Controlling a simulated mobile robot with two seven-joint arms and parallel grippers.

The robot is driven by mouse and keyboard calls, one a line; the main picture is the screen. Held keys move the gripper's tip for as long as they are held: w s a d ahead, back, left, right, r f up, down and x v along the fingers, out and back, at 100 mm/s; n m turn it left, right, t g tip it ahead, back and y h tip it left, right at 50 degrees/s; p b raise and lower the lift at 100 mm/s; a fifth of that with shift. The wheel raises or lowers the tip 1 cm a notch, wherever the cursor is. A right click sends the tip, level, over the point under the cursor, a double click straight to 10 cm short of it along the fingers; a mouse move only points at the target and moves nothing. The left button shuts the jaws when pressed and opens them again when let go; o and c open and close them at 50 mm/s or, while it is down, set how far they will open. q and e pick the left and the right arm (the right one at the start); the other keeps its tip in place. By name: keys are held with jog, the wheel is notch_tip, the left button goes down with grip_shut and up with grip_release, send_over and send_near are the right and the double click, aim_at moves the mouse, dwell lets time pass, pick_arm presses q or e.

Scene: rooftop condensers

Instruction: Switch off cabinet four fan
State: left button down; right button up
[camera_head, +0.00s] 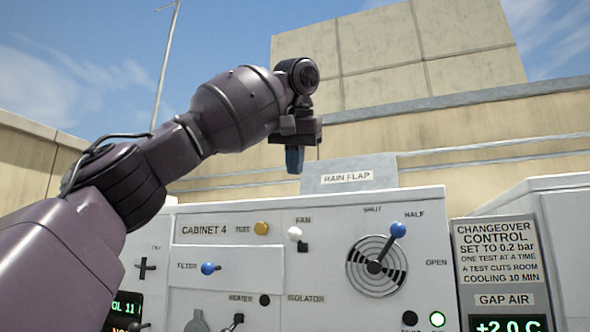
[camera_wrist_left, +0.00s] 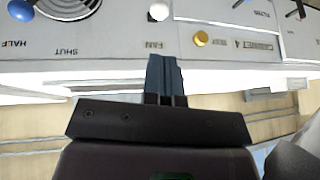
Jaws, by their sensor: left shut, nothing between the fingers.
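Cabinet 4 (camera_head: 225,255) is a white panel in the head view with its name at the upper left. Its fan switch (camera_head: 295,233) has a white knob above and slightly left of a small black base, under the FAN label. The white knob (camera_wrist_left: 158,12) also shows at the top of the left wrist view, where the picture is upside down. My left gripper (camera_head: 294,160) points down above the cabinet's top edge, apart from the switch; its dark blue fingers (camera_wrist_left: 164,75) are together and empty. My right gripper is not in view.
Near the switch are a yellow TEST button (camera_head: 261,228), a blue FILTER lever (camera_head: 208,268) and a round vent with a blue-knobbed lever (camera_head: 398,230) near HALF. A RAIN FLAP box (camera_head: 350,163) stands behind. A changeover control sign (camera_head: 497,252) is at right.

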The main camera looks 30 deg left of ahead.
pick_arm(q)
send_near(298, 241)
notch_tip(298, 241, down, 2)
jog(key=w+a, duration=0.1)
jog(key=a, duration=0.1)
jog(key=x, duration=0.2)
jog(key=shift+w+a+f, duration=0.1)
jog(key=shift+w+f, duration=0.05)
jog(key=shift+w, duration=0.1)
jog(key=shift+f, duration=0.1)
